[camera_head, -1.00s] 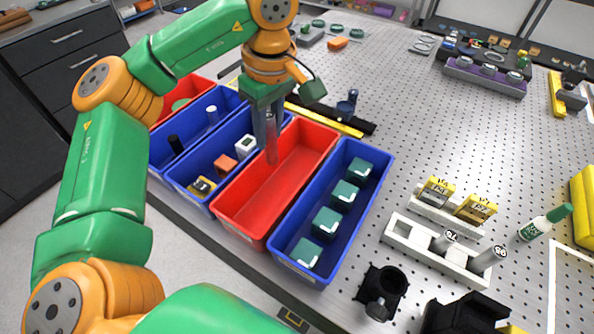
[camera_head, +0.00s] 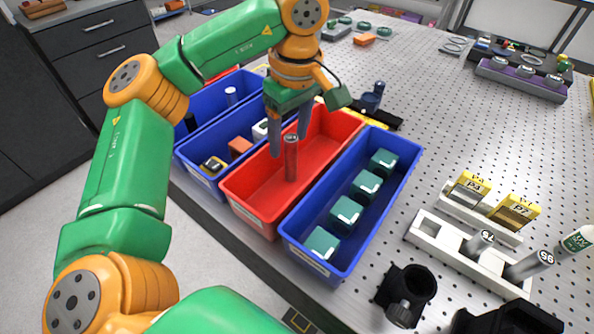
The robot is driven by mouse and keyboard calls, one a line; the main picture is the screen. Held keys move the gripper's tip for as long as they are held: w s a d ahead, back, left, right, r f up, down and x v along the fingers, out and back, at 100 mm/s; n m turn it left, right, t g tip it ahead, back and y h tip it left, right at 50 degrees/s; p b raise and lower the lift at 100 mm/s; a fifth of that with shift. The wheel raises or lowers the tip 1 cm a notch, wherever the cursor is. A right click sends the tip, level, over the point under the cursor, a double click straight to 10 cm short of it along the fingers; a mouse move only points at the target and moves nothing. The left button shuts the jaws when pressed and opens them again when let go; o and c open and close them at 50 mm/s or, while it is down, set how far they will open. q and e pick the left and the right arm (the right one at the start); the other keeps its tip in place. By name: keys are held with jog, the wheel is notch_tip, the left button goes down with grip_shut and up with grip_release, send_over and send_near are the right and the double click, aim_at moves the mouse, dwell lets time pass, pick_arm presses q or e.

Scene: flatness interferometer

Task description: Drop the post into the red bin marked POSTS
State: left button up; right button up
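The post (camera_head: 291,160) is a slim metal cylinder with a red tint, upright inside the red bin (camera_head: 247,212). My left gripper (camera_head: 289,146) is over the bin, pointing down. Its two fingers are spread, one on each side of the post's upper end, with gaps showing, so it looks open and let go. I cannot tell whether the post's foot touches the bin floor. The writing on the bin's front label is too small to read.
A blue bin (camera_head: 290,237) with several teal blocks adjoins on the right; other blue bins (camera_head: 196,172) adjoin on the left. A white rack (camera_head: 448,252) with grey posts and a black holder (camera_head: 407,291) stand on the right.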

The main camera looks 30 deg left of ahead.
pick_arm(q)
jog(key=shift+r, duration=0.35)
jog(key=r+p, duration=0.1)
jog(key=r, duration=0.1)
jog(key=r+p, duration=0.1)
jog(key=r, duration=0.1)
jog(key=d+r+p, duration=0.1)
jog(key=r, duration=0.1)
jog(key=shift+s+r, duration=0.1)
jog(key=shift+r, duration=0.1)
jog(key=shift+a+f, duration=0.1)
jog(key=shift+a, duration=0.05)
